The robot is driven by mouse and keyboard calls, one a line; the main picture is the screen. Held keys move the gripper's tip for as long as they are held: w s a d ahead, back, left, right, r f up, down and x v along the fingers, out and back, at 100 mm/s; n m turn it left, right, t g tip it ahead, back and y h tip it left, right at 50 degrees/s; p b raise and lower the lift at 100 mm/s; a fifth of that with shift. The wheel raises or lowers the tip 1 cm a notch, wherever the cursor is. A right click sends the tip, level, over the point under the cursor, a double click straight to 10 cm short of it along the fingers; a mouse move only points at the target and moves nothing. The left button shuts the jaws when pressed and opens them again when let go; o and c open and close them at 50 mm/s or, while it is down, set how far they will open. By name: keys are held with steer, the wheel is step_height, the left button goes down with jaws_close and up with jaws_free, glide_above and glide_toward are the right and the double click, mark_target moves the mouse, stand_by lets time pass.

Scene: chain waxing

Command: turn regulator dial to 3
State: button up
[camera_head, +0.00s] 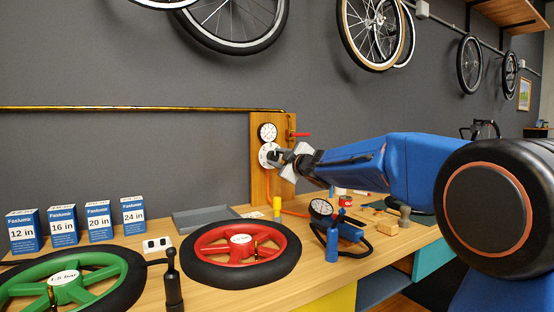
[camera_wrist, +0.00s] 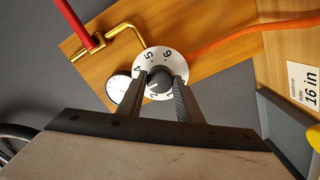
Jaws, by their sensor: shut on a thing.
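The regulator dial is a white numbered disc (camera_wrist: 149,60) with a dark knob (camera_wrist: 159,82) at its middle, on an upright wooden board (camera_head: 258,190). In the wrist view the numbers 4, 5 and 6 show along the disc's far side, and part of the near side is hidden by my fingers. My gripper (camera_wrist: 162,88) is shut on the knob, with one finger on each side. In the head view my gripper (camera_head: 279,156) reaches the disc (camera_head: 266,155) from the right. The knob's exact setting is hard to read.
A round gauge (camera_head: 267,132) sits just above the dial, with a red lever (camera_head: 300,134) beside it. An orange hose (camera_wrist: 240,38) runs from the board. Below are a red wheel (camera_head: 240,247), a green wheel (camera_head: 66,287), a blue pump (camera_head: 332,243) and several blue boxes (camera_head: 62,226).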

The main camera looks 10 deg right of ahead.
steer(key=shift+f, duration=0.1)
steer(key=o, duration=1)
steer(key=shift+o, duration=0.2)
steer(key=shift+s, duration=0.1)
steer(key=v, duration=1.7)
steer(key=shift+s+d, duration=0.1)
